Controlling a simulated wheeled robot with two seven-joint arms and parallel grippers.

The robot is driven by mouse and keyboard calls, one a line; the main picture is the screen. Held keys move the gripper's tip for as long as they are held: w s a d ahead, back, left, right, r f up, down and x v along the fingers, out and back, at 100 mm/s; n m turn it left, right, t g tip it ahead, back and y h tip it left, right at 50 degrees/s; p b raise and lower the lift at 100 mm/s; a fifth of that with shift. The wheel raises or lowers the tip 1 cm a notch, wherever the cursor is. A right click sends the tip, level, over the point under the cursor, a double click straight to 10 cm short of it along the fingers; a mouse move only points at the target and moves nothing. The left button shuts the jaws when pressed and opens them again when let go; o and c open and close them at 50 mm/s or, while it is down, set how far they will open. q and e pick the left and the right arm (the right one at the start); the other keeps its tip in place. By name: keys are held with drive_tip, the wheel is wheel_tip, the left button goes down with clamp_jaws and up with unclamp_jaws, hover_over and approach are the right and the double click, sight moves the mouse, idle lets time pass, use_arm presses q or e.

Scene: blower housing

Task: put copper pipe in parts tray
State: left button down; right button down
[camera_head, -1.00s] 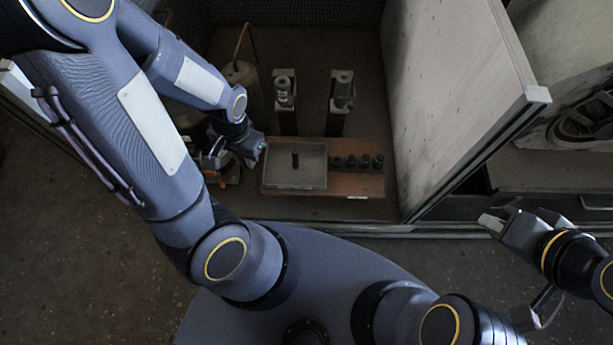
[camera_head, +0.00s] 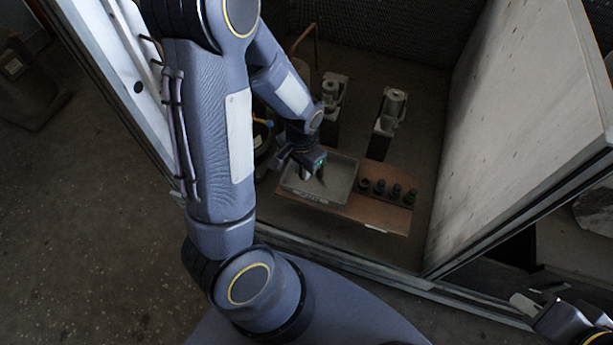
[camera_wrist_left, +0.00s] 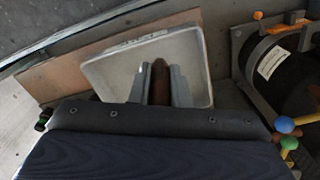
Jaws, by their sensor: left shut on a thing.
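The parts tray (camera_head: 342,180) is a shallow grey metal tray on a brown board. It also shows in the wrist view (camera_wrist_left: 205,65). The copper pipe (camera_wrist_left: 160,78) is a short, dark brown cylinder between my left fingers in the wrist view. My left gripper (camera_head: 318,173) is shut on it, inside the tray's outline. The gripper mostly hides the pipe in the head view, and I cannot tell whether the pipe touches the tray floor. My right gripper (camera_head: 523,303) is at the lower right, outside the booth, partly cut off by the frame edge.
The brown board (camera_head: 385,215) carries several small dark cylindrical parts (camera_head: 380,187) right of the tray. Two grey fixtures (camera_head: 332,90) (camera_head: 392,108) stand behind. A pale wall panel (camera_head: 520,120) closes the right side. A black reel-like object (camera_wrist_left: 272,62) sits beside the tray.

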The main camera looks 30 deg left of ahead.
use_arm(q)
drive_tip(key=shift+w+a+f, duration=0.15)
drive_tip(key=shift+w+f, duration=0.65)
drive_tip(key=shift+f, duration=0.15)
drive_tip(key=shift+w+f+b, duration=0.15)
drive_tip(key=shift+f+b, duration=0.4)
drive_tip(key=shift+f, duration=0.4)
drive_tip(key=shift+w+f+b, duration=0.15)
drive_tip(key=shift+f+b, duration=0.35)
drive_tip(key=shift+f, duration=0.4)
drive_tip(key=shift+f, duration=0.2)
drive_tip(key=c, duration=1.4)
unclamp_jaws()
drive_tip(key=shift+o, duration=0.2)
drive_tip(key=shift+r, duration=0.1)
